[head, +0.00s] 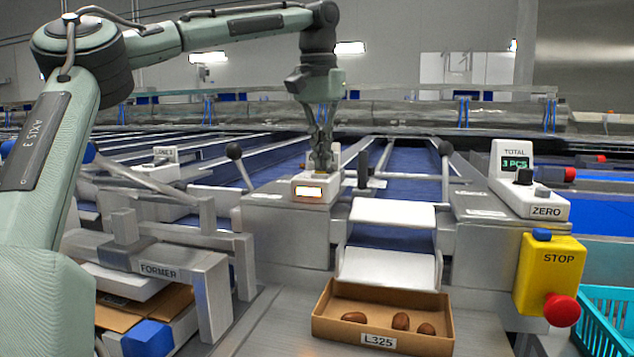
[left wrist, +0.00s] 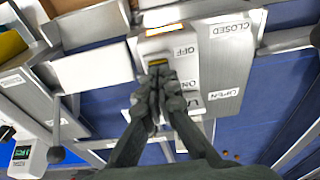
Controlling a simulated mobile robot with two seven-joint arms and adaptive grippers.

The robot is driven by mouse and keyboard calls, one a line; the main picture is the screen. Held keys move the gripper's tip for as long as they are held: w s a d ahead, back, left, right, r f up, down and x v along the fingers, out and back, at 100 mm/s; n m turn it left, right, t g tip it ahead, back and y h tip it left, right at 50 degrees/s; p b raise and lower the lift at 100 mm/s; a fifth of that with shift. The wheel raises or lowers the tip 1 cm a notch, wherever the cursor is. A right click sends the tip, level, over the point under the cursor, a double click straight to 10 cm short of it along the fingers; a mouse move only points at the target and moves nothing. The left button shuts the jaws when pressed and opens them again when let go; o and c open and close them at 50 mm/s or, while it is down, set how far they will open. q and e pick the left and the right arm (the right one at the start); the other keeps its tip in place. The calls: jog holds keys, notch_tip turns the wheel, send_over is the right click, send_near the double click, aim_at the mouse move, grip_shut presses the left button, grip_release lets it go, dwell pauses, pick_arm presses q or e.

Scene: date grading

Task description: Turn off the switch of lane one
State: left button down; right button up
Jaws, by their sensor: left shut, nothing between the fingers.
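A white switch box (head: 311,188) with a lit amber window stands at the head of the middle lane. In the left wrist view the box (left wrist: 185,62) bears the words OFF and ON; its lane label is mostly hidden by my fingers. My left gripper (head: 321,163) is shut and empty, pointing down over the box. In the left wrist view its fingertips (left wrist: 159,70) are at a dark, yellow-edged switch piece (left wrist: 157,62) near OFF; I cannot tell whether they touch it. My right gripper is not in view.
A cardboard box (head: 385,341) labelled L325 holds several dates below a white chute (head: 390,212). A scale display (head: 515,163) and yellow STOP box (head: 548,275) stand at right. Ball-topped levers (head: 235,151) flank the switch box. Another lane box (head: 165,155) stands at left.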

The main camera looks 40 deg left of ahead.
pick_arm(q)
jog(key=shift+f, duration=0.15)
jog(key=shift+r+p, duration=0.6)
jog(key=shift+r, duration=2.9)
